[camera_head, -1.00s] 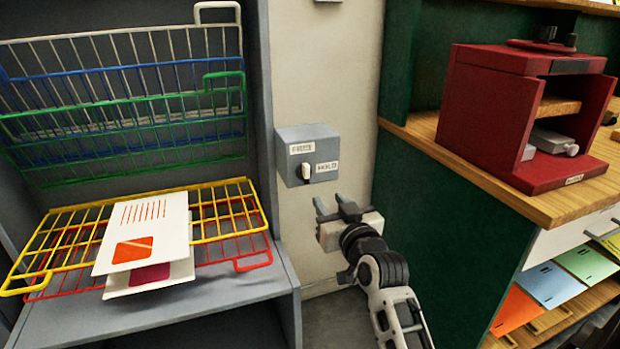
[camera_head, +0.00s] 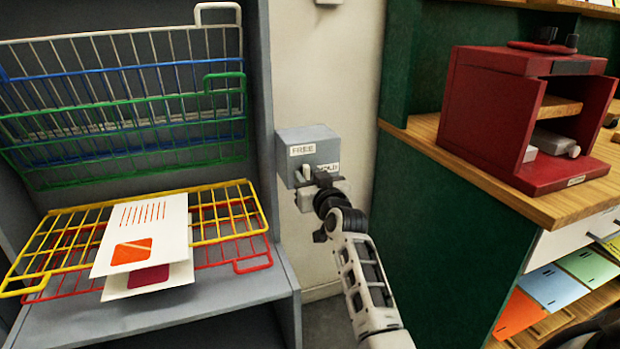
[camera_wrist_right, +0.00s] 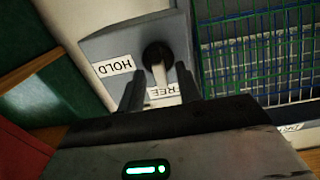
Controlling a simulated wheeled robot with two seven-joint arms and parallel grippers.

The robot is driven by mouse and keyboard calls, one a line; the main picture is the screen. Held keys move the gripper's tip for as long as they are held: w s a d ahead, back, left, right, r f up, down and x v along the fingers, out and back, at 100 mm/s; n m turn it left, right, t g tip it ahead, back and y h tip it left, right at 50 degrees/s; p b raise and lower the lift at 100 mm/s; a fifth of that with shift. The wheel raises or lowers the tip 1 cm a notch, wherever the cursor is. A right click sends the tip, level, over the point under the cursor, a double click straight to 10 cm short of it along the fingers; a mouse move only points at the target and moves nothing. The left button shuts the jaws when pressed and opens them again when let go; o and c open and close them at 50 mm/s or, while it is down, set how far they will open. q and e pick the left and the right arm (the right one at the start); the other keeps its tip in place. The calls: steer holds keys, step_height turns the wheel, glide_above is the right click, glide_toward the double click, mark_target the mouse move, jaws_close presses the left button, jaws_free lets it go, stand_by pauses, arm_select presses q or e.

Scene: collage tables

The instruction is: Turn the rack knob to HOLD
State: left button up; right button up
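The grey knob box (camera_head: 310,137) is on the pale wall, with a FREE label (camera_head: 302,150) at its upper left and a HOLD label, partly hidden by my gripper. The right wrist view shows the dark round knob (camera_wrist_right: 157,54) with a white pointer toward the FREE label (camera_wrist_right: 163,91); the HOLD label (camera_wrist_right: 114,67) is to the left. My right gripper (camera_wrist_right: 159,85) is open, one finger on each side of the pointer. In the head view my right gripper (camera_head: 318,178) is close in front of the box. Contact with the knob cannot be told. My left gripper is not in view.
Left of the box stands a grey rack unit with coloured wire shelves; white cards (camera_head: 145,235) lie on the yellow shelf (camera_head: 240,215). On the right are a green cabinet (camera_head: 440,230) and a red press (camera_head: 495,115) on its wooden top.

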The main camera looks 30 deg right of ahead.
jaws_close()
